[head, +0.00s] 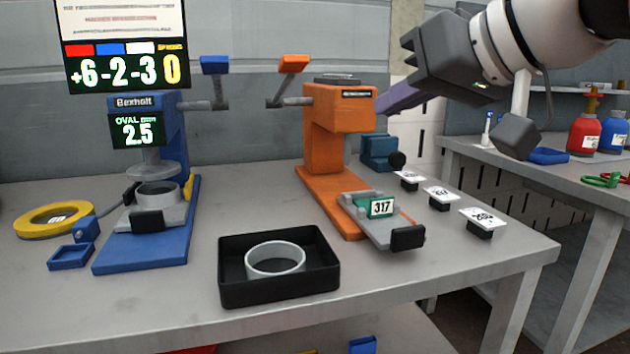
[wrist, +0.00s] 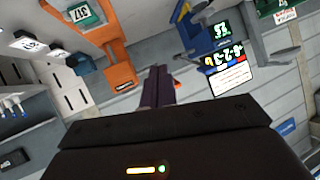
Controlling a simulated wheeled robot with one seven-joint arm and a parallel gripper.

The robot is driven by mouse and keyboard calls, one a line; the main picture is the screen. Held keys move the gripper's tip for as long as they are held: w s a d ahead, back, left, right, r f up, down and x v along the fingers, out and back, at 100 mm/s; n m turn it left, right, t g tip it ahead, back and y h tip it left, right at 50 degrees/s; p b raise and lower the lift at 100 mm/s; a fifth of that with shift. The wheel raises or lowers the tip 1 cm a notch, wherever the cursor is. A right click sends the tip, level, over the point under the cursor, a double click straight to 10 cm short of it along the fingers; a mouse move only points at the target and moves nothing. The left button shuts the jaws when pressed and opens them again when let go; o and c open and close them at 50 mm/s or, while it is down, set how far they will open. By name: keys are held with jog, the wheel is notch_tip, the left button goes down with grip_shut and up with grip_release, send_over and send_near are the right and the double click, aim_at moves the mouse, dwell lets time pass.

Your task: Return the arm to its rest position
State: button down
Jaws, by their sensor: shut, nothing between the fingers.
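My gripper (head: 390,100) is raised at the upper right in the head view, with its dark body and purple fingers pointing left beside the top of the orange press (head: 325,150). In the wrist view the purple fingers (wrist: 158,75) are together with nothing between them. The fingertips are partly hidden behind the orange press in the head view. The arm is held above the workbench (head: 400,270), clear of its surface.
A blue press (head: 145,235) holds a grey ring (head: 157,194). A black tray (head: 235,290) with another ring (head: 275,260) stands at the front. Numbered tags (head: 483,218) line the right. A second bench (head: 560,172) carries red and blue bottles (head: 584,137). A display (head: 122,50) stands upper left.

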jog(key=s+d+f+m+g+h, duration=0.1)
jog(key=s+d+f+h, duration=0.1)
jog(key=f, duration=1.1)
jog(key=s+d+f+m+g+h, duration=0.2)
jog(key=s+f+h, duration=0.1)
jog(key=f, duration=1)
jog(key=s+d+f+m+g+h, duration=0.1)
jog(key=s+f, duration=0.3)
jog(key=f, duration=0.9)
jog(key=shift+s+d+f+m+h, duration=0.25)
jog(key=shift+d+m+h, duration=0.15)
jog(key=shift+d+h, duration=0.35)
jog(key=shift+a, duration=0.15)
